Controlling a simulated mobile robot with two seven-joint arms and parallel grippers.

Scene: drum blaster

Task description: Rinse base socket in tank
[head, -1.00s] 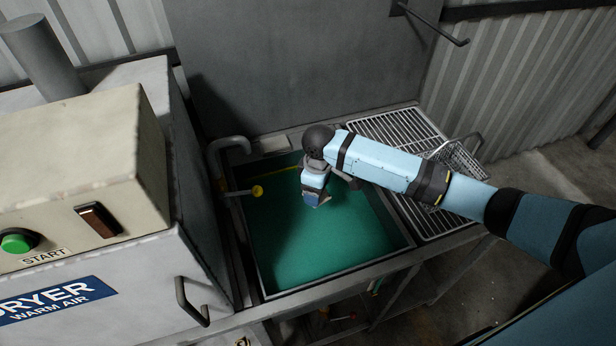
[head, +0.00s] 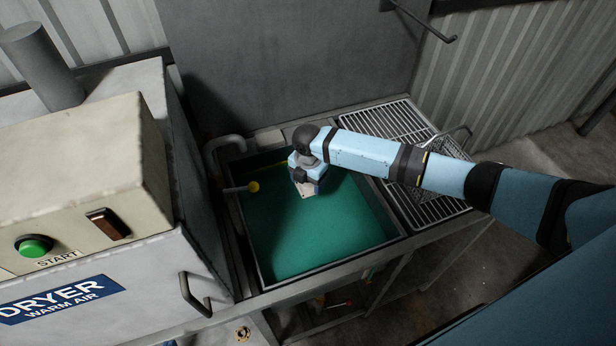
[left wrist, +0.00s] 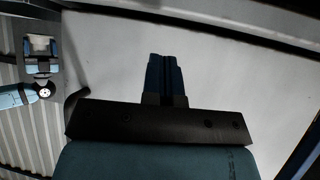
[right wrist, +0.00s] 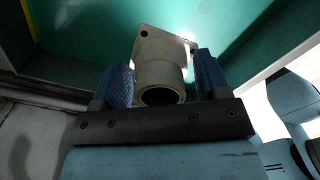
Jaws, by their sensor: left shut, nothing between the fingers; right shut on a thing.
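The base socket (right wrist: 162,72) is a beige-grey part with a square flange, holed at the corners, and a round hollow collar. My right gripper (right wrist: 165,85) is shut on its collar, blue fingers on both sides, in the right wrist view. In the head view the right gripper (head: 306,186) is over the far left part of the tank (head: 325,270), and the pale flange (head: 306,190) shows just below it. The tank holds green liquid; I cannot tell whether the socket touches it. My left gripper (left wrist: 166,78) is shut and empty, in the left wrist view.
A wire drain rack (head: 375,125) with a wire basket (head: 410,165) adjoins the tank's right side. A pipe with a yellow end (head: 253,187) reaches over its left edge. The dryer (head: 90,200), with a green button (head: 34,246), stands to the left.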

